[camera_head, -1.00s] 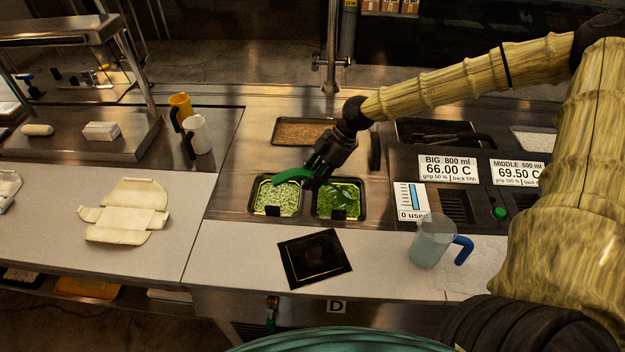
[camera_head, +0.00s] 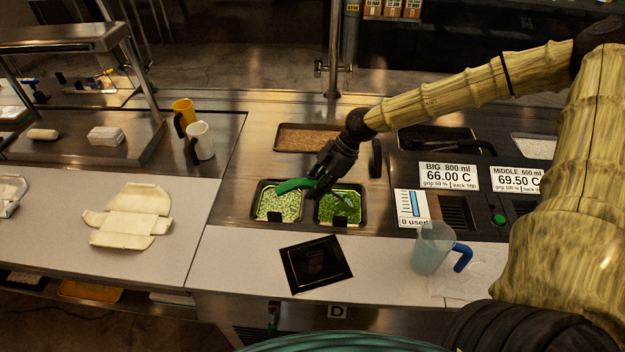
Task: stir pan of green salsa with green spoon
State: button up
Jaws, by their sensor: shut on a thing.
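My gripper (camera_head: 316,188) is shut on the green spoon (camera_head: 292,185) above the border between two pans of green food. The spoon's green end reaches left over the back edge of the left pan. The left pan (camera_head: 257,212) holds pale green chopped food. The right pan (camera_head: 358,216) holds brighter green food, with the gripper over its back left corner. I cannot tell which pan holds the salsa, or whether the spoon's other end is in the right pan; the gripper partly hides it.
A brown-filled pan (camera_head: 283,140) sits behind. A dark square plate (camera_head: 316,263) and a clear jug with a blue handle (camera_head: 433,247) stand on the front counter.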

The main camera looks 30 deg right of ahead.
jog(key=shift+s+a+p, duration=0.2)
jog(key=shift+s+p, duration=0.7)
jog(key=shift+s, duration=0.55)
jog(key=shift+w, duration=0.15)
jog(key=shift+w+d+f+b, duration=0.1)
jog(key=shift+w+d+b, duration=0.1)
jog(key=shift+w, duration=0.3)
jog(key=shift+w+d+b, duration=0.1)
jog(key=shift+w+b, duration=0.1)
jog(key=shift+w, duration=0.3)
jog(key=shift+w+d+b, duration=0.1)
jog(key=shift+w+b, duration=0.45)
jog(key=shift+w, duration=1.35)
jog(key=shift+s+r, duration=0.15)
jog(key=shift+r, duration=0.05)
jog(key=shift+s+a+p, duration=0.15)
jog(key=shift+s+p, duration=0.6)
jog(key=shift+s, duration=0.15)
jog(key=shift+s+a+p, duration=0.1)
jog(key=shift+s+p, duration=0.6)
jog(key=shift+s, duration=0.15)
jog(key=shift+s+a+f, duration=0.1)
jog(key=shift+s+a, duration=0.05)
jog(key=shift+s, duration=0.95)
